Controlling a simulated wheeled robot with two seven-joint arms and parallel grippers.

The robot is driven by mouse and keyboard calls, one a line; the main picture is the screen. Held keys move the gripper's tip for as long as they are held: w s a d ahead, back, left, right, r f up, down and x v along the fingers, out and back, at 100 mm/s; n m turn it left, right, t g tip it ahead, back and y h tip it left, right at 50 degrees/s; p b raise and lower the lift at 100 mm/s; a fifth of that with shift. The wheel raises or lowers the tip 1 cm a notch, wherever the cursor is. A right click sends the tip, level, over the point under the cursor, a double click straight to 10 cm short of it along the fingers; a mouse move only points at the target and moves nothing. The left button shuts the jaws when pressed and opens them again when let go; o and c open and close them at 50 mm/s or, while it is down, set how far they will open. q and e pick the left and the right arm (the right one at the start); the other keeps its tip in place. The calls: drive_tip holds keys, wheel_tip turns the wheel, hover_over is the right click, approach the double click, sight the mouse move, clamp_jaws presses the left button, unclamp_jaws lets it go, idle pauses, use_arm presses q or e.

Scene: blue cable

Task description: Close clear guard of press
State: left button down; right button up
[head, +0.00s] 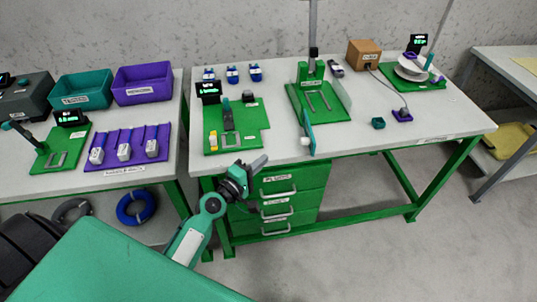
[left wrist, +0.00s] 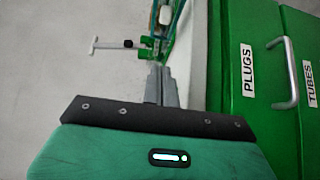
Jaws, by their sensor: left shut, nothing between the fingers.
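The press (head: 312,72) stands on a green base near the middle of the right-hand table. Its clear guard (head: 308,132) stands swung out at the front of the base, seen nearly edge-on, with a pale knob (head: 305,141) low on it. The knob also shows in the left wrist view (left wrist: 165,15), beyond the fingertips. My left gripper (head: 261,161) is shut and empty, in front of the table's front edge, left of the guard and apart from it. In the left wrist view its fingers (left wrist: 160,80) are together. My right gripper is not in view.
Green drawers (head: 290,190) hang under the table just right of my left gripper. A green fixture (head: 236,125) stands left of the press. A spool (head: 411,68), a brown box (head: 363,54) and small connectors (head: 402,115) lie to the right. The table's front right is clear.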

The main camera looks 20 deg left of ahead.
use_arm(q)
drive_tip(key=p+x, duration=0.1)
drive_tip(key=x, duration=0.7)
drive_tip(key=w+d, duration=0.1)
drive_tip(key=d+p, duration=0.1)
drive_tip(key=d, duration=0.1)
drive_tip(key=shift+w, duration=0.35)
drive_tip(key=shift+w+d+f, duration=0.1)
drive_tip(key=shift+w+d, duration=0.1)
drive_tip(key=shift+d, duration=0.15)
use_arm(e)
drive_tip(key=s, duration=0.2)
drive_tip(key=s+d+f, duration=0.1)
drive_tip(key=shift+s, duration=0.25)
